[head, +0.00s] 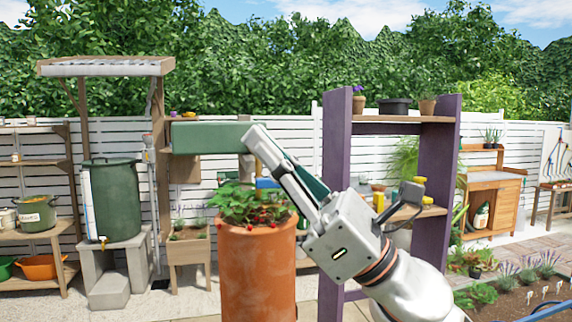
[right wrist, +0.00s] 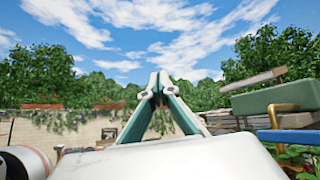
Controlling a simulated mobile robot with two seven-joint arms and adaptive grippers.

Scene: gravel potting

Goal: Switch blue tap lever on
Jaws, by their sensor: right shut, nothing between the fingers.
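The blue tap lever (right wrist: 292,136) shows at the right edge of the right wrist view, beside a brass tap pipe (right wrist: 274,116). In the head view a small blue part of the lever (head: 267,183) shows above the strawberry plant, partly hidden by my right gripper. My right gripper (head: 252,132) is shut and empty. Its fingers point up and left, with the tips over the right end of a green trough (head: 208,137). In the right wrist view the fingertips (right wrist: 155,82) meet against the sky, left of the lever and apart from it. My left gripper is not in view.
A terracotta planter (head: 257,275) with strawberries stands just below the right gripper. A purple-sided shelf (head: 334,150) with pots stands close behind my right arm. A green water barrel (head: 112,200) is at the left. Open air lies above the gripper.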

